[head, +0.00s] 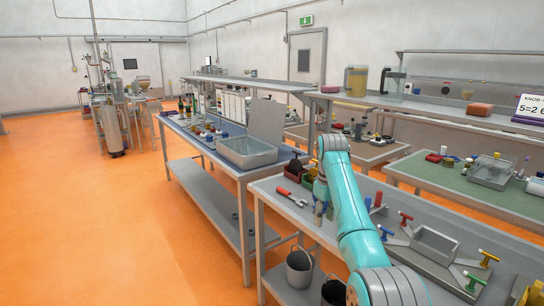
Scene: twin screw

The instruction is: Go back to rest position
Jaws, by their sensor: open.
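My teal arm reaches from the bottom of the head view out over the near grey workbench (345,236). My gripper (321,211) is small and partly hidden at its far end, pointing down low over the bench, close to its left part. The gripper is open, and I see nothing held in it. A red-handled tool (291,197) lies on the bench just left of the gripper. I cannot tell whether the fingertips touch the bench.
Right of my arm, a grey metal box (434,246) stands among coloured T-handles, including a red one (405,218) and a yellow one (488,258). Dark buckets (299,267) sit under the bench. A blue-topped bench with a metal bin (246,152) stands beyond. The orange floor at left is clear.

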